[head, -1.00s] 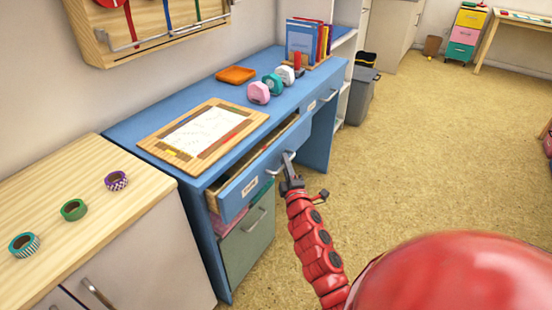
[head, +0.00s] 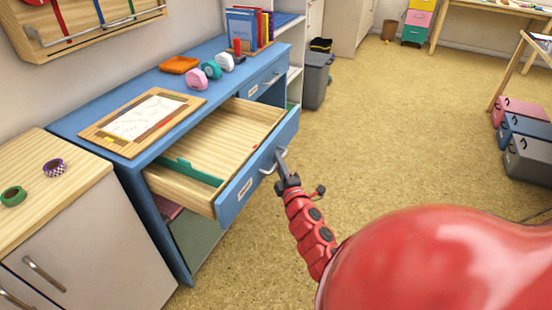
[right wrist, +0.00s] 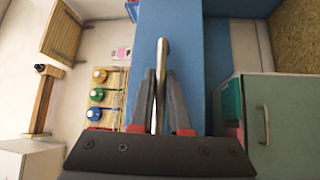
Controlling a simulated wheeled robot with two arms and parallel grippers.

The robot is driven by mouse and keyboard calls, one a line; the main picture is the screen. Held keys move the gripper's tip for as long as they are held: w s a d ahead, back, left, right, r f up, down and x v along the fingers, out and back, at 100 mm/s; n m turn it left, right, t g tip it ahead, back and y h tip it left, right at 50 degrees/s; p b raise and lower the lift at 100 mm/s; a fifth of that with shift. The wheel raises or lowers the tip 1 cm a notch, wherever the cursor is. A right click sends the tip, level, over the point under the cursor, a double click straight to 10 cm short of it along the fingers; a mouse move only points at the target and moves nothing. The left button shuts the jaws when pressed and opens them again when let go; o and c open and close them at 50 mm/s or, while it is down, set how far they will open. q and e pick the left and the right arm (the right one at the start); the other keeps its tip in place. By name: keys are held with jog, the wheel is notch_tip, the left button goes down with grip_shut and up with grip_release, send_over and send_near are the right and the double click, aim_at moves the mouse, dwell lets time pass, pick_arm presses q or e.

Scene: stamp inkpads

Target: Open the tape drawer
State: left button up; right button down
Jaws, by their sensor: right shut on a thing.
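The tape drawer (head: 232,197) is a blue-fronted wooden drawer in the blue desk, pulled well out in the head view. Inside it a green divider (head: 192,172) stands near the left end, and a small red item (head: 255,147) shows near the front. My right gripper (head: 282,165) is shut on the drawer's metal handle (head: 268,168). In the right wrist view the fingers (right wrist: 161,105) flank the handle bar (right wrist: 161,75) in front of the blue drawer face. My left gripper is not in view.
The desk top holds a framed paper sheet (head: 145,119), an orange tray (head: 179,65), several tape dispensers (head: 211,69) and books. A wooden-topped cabinet (head: 85,195) with tape rolls stands at left. A grey bin (head: 316,80) stands behind the desk.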

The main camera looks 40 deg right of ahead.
jog(key=c, duration=0.9)
grip_release()
jog(key=p+v, duration=0.1)
jog(key=v, duration=1.6)
jog(key=shift+s+a+f+p, duration=0.1)
jog(key=shift+s+f+p, duration=0.1)
jog(key=shift+p, duration=0.1)
